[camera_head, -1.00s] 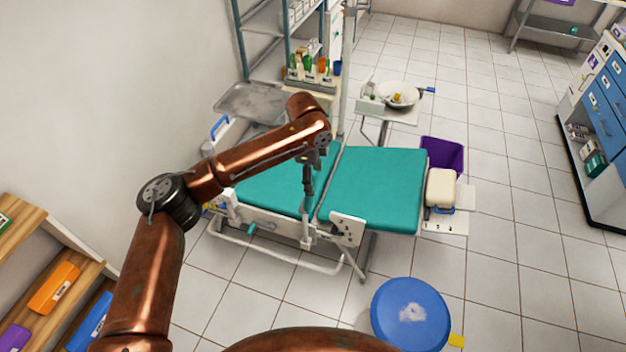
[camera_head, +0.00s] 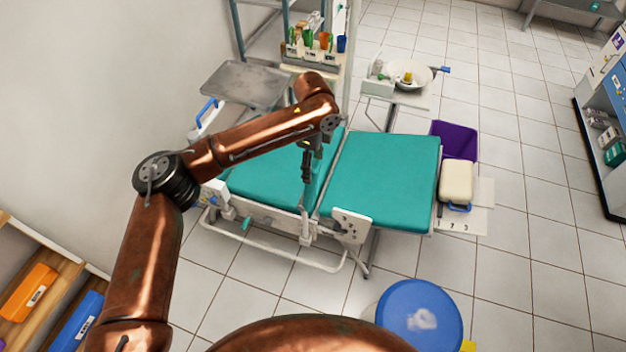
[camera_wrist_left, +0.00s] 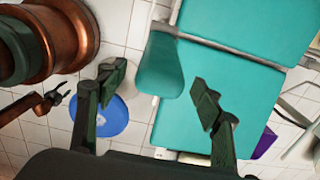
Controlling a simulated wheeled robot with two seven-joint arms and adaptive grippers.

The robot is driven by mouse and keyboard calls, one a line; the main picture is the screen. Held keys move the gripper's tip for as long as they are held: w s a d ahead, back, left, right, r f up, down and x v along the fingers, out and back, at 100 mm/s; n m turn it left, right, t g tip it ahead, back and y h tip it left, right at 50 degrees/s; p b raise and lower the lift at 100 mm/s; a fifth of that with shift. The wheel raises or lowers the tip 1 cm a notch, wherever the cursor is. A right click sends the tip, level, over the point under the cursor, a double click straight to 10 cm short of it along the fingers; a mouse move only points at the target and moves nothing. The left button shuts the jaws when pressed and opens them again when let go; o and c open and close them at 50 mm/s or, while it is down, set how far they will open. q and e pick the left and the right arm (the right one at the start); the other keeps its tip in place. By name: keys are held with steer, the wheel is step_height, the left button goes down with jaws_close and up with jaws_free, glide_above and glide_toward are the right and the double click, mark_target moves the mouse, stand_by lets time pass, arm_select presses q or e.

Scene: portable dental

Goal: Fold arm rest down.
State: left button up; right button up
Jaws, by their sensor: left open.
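The teal dental chair (camera_head: 382,180) stands on the tiled floor with its flat pads spread out. In the left wrist view, a small teal padded arm rest (camera_wrist_left: 160,66) sticks out beside the larger chair pads (camera_wrist_left: 215,105). My left gripper (camera_head: 306,178) points down over the near side of the chair in the head view. In the left wrist view its two fingers (camera_wrist_left: 158,88) are apart, with the arm rest showing between them. I cannot tell whether either finger touches it. In the head view, my left arm and gripper partly cover this area.
A blue round stool (camera_head: 415,318) stands in front of the chair. A metal tray (camera_head: 246,84) and a rack of coloured items (camera_head: 312,52) are behind it. A purple bin (camera_head: 455,140) is at its right. Open floor lies farther right.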

mark_target(308, 187)
arm_select(q)
steer(key=shift+f, duration=0.45)
steer(key=shift+w+f+b, duration=0.1)
steer(key=shift+f+b, duration=0.25)
steer(key=shift+f, duration=0.25)
step_height(308, 187, down, 7)
steer(key=shift+r+b, duration=0.1)
steer(key=shift+b, duration=0.75)
arm_select(e)
steer(key=s+f, duration=0.2)
steer(key=shift+f, duration=0.35)
arm_select(q)
steer(key=shift+c, duration=0.5)
arm_select(e)
steer(key=shift+w, duration=0.1)
arm_select(q)
jaws_close()
arm_select(e)
steer(key=shift+w+r, duration=0.1)
